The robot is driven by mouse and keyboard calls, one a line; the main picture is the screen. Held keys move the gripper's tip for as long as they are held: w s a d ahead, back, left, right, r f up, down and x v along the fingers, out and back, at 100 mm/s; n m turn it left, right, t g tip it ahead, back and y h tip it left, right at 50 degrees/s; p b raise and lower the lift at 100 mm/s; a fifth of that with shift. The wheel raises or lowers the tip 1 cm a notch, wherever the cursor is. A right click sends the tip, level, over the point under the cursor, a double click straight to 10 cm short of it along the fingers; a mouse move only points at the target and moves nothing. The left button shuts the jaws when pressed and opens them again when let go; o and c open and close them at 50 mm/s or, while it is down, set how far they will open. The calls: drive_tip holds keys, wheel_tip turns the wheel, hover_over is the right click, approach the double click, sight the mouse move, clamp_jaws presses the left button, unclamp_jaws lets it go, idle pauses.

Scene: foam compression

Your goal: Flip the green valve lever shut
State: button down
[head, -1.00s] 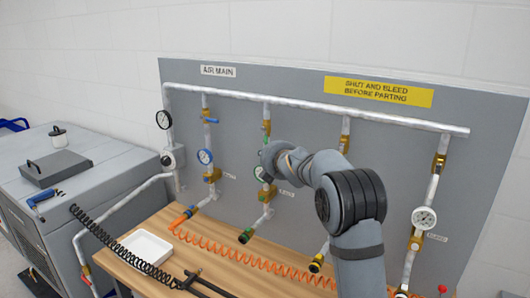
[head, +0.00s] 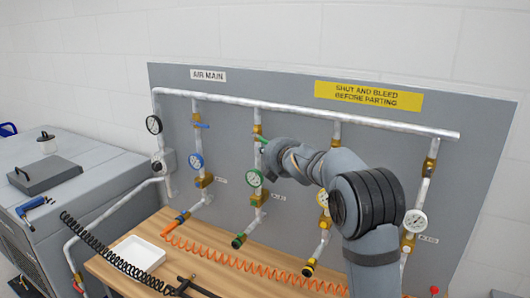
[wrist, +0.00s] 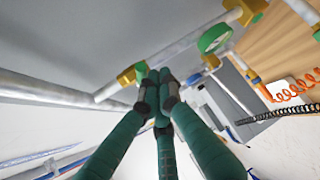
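The green valve lever (head: 262,139) is on the brass valve (head: 257,130) high on the second branch pipe from the left. In the wrist view, a small green part, likely the lever (wrist: 141,71), shows at the brass valve (wrist: 127,77), just left of my fingertips. My gripper (wrist: 162,77) has dark green fingers drawn together, with no clear gap between the tips. In the head view my gripper (head: 268,150) is just below and right of the valve. Whether the fingertips touch the lever is hard to tell.
A green-rimmed gauge (head: 254,178) sits lower on the same pipe. A blue lever (head: 202,126) is on the left branch. The main pipe (head: 300,112) runs above. A white tray (head: 138,253) and orange coiled hose (head: 245,263) lie on the wooden bench (head: 190,272).

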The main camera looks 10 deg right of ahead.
wheel_tip(320, 180, down, 4)
drive_tip(key=b, duration=0.4)
drive_tip(key=s+a+r+p, duration=0.2)
drive_tip(key=s+a+r, duration=0.1)
drive_tip(key=s+r, duration=0.3)
drive_tip(key=shift+s+a+r+p, duration=0.25)
drive_tip(key=shift+r+p, duration=0.15)
drive_tip(key=shift+r, duration=0.45)
